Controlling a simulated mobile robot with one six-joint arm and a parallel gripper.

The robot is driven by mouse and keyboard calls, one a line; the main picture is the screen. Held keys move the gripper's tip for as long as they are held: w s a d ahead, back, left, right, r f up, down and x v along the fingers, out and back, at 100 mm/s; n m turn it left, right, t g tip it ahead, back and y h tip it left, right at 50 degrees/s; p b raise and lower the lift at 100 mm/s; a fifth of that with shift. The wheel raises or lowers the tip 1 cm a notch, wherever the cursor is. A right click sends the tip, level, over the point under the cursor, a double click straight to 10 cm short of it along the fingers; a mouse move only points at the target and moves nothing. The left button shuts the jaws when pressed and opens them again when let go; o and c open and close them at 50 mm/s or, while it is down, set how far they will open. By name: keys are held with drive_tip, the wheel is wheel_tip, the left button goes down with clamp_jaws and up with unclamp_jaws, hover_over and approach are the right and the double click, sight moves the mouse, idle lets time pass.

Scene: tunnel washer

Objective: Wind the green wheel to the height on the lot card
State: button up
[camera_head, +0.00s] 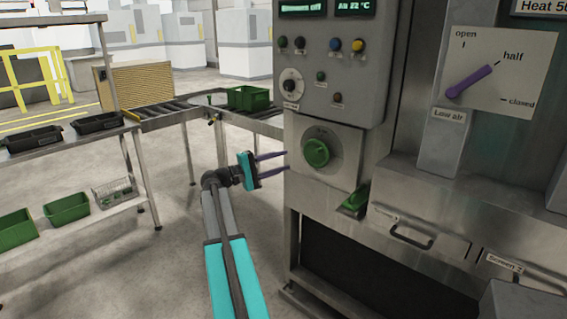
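The green wheel (317,152) is a round knob on a light plate on the front of the grey metal machine. Small marks above it are too small to read. My gripper (287,161) is to the left of the wheel, its two thin purple fingers pointing right towards the machine. The fingers are apart with nothing between them, and they look clear of the wheel. I cannot make out a lot card in this view.
A control panel (328,75) with buttons and displays is above the wheel. A green lever (355,199) and a drawer handle (411,236) stick out below right. A purple pointer (470,81) is on a dial. A roller conveyor (165,112) is behind left; open floor lies left.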

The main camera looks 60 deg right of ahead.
idle(0.3)
drive_tip(key=m+t+h+b, duration=0.2)
drive_tip(key=m+t+b, duration=0.2)
drive_tip(key=t+b, duration=0.25)
approach(316, 153)
drive_tip(key=p+v, duration=0.1)
drive_tip(key=v, duration=0.2)
drive_tip(key=shift+a, duration=0.3)
drive_tip(key=p+x, duration=0.2)
drive_tip(key=x, duration=1.2)
drive_tip(key=shift+w+r+p, duration=0.1)
drive_tip(key=shift+w+p, duration=0.05)
drive_tip(key=shift+p, duration=0.2)
drive_tip(key=shift+a, duration=0.1)
